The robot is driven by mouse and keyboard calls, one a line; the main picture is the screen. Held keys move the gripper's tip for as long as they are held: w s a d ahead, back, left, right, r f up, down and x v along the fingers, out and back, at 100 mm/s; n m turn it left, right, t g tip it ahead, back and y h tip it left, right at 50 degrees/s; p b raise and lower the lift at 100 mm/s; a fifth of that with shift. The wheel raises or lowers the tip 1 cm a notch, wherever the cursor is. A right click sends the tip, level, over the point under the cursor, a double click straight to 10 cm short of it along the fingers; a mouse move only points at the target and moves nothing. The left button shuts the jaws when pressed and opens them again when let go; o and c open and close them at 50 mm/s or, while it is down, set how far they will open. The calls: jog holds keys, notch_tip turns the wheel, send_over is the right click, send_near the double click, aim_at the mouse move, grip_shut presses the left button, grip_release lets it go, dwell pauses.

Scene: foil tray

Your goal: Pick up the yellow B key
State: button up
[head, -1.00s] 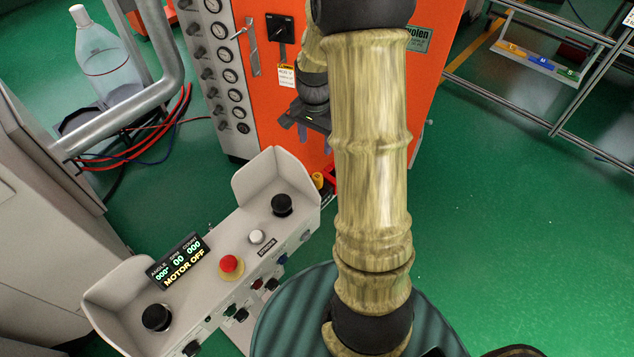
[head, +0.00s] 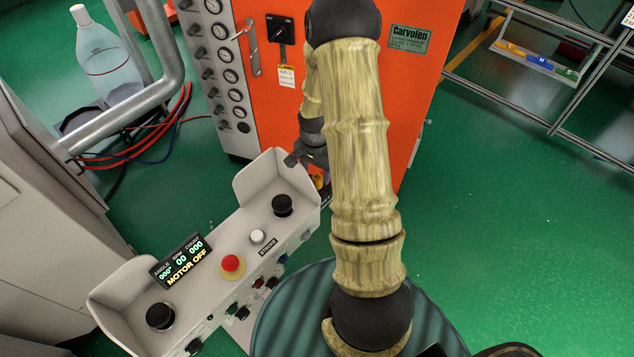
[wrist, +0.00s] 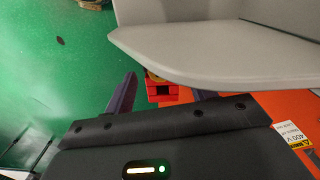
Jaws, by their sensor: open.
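A small yellow piece (head: 317,180) shows beside the far end of the grey control console, low against the orange machine. It is partly hidden, and I cannot read a letter on it. In the wrist view a sliver of yellow (wrist: 153,77) shows above a red block (wrist: 162,91), under the console's grey edge. My gripper (wrist: 158,93) is open, its two dark purple fingers to either side of the red block in that view. Nothing is between the fingers that I can tell is held. In the head view my arm hides part of the gripper.
The console (head: 210,240) has black knobs, a red button (head: 232,264) and a display; its raised end plate (wrist: 200,45) is close to my gripper. The orange machine (head: 400,90) stands behind. Green floor (head: 500,220) is free at the right.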

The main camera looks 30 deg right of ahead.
aim_at(317, 176)
jog(key=shift+d+f+p, duration=0.2)
jog(key=shift+f+p, duration=0.7)
jog(key=shift+f, duration=1.7)
jog(key=c, duration=1.1)
jog(key=shift+w+r, duration=0.1)
notch_tip(317, 176, up, 10)
jog(key=shift+f+b, duration=0.1)
jog(key=shift+b, duration=0.85)
